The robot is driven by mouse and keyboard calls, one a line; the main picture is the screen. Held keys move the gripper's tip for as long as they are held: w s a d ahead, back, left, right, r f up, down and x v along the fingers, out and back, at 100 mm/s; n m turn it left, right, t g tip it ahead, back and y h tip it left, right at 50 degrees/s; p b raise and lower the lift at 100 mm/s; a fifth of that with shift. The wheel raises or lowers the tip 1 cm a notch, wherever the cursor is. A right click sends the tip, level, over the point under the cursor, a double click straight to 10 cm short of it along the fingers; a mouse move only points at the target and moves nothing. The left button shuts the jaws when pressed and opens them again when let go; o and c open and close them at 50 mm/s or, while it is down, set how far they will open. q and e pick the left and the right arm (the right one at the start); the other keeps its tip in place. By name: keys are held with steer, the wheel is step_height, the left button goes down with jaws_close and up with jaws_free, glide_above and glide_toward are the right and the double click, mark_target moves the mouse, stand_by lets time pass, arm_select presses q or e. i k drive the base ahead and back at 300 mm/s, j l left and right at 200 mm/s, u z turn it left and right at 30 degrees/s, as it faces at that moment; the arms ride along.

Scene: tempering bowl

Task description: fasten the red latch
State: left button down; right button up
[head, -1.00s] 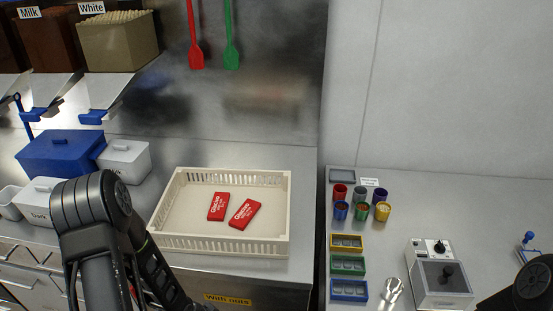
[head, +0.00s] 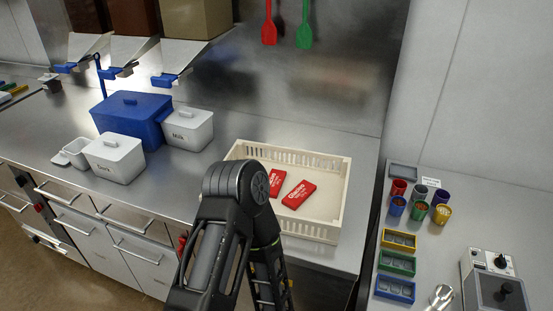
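A small red part (head: 41,208) shows on the cabinet front at the far left; it is too small to tell whether it is the red latch or how it is set. Another bit of red (head: 183,241) shows on the counter front beside my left arm, which partly hides it. My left arm's dark elbow and links stand at the lower middle, in front of the cream crate. Neither gripper's fingers are in view.
The cream crate (head: 343,205) holds two red packets (head: 299,194). A blue lidded box (head: 130,120) and white lidded tubs (head: 115,158) stand on the steel counter. Drawers with bar handles (head: 133,228) line its front. Colored cups and trays (head: 398,239) are at right.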

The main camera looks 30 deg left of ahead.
mark_target(182, 241)
steer(key=u, duration=1.9)
